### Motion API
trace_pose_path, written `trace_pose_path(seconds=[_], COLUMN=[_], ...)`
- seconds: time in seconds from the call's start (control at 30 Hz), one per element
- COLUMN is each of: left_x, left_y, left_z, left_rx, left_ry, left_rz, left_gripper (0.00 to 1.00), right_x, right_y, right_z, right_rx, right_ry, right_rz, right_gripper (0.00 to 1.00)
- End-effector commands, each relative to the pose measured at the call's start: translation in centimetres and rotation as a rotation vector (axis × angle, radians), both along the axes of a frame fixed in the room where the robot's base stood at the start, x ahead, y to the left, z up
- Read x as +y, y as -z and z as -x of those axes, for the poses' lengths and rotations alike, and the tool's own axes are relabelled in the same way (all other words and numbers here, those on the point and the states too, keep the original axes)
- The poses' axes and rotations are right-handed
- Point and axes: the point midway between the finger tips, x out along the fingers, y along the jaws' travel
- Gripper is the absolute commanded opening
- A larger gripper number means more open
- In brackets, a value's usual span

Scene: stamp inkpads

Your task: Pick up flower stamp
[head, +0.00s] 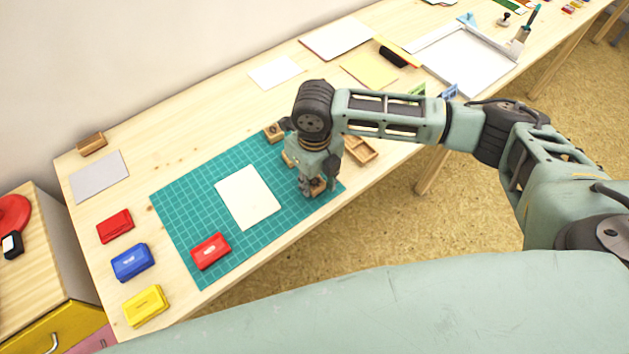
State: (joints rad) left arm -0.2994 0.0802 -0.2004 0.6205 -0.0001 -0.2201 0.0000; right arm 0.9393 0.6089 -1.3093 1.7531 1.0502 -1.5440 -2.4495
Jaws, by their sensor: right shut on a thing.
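My right gripper (311,190) points down over the right end of the green cutting mat (185,198). It is shut on a small wooden stamp (318,188), mostly hidden by the fingers. I cannot see its flower design, nor whether it touches the mat. Another wooden stamp block (273,132) stands at the mat's back edge, left of my wrist. A further wooden piece shows partly behind the gripper. My left gripper is not in view.
White paper (248,197) and a red inkpad (211,250) lie on the mat. Red (115,226), blue (132,262) and yellow (146,306) inkpads line the table's left. A wooden tray (361,149) sits right of the gripper, near the table's front edge.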

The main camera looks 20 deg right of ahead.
Motion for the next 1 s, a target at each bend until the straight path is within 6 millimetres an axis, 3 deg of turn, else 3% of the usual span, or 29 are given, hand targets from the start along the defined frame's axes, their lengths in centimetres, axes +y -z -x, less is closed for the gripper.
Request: trace_pose_path(seconds=[0.2,0.6,0.8,1.0], left_x=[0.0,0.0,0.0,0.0], left_y=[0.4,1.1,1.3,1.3], left_z=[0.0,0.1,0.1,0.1], left_rx=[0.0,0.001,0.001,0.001], left_ry=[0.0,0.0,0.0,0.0], left_rz=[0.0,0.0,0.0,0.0], left_gripper=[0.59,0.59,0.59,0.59], right_x=[0.0,-8.0,-10.1,-10.7], right_y=[-3.2,-8.3,-9.8,-10.3], right_z=[-0.2,3.2,4.2,4.5], right_rx=[-0.006,-0.003,-0.002,-0.001], right_ry=[-0.001,0.004,0.002,0.001], right_rz=[-0.001,0.002,0.0,0.0], right_gripper=[0.12,0.12,0.12,0.12])
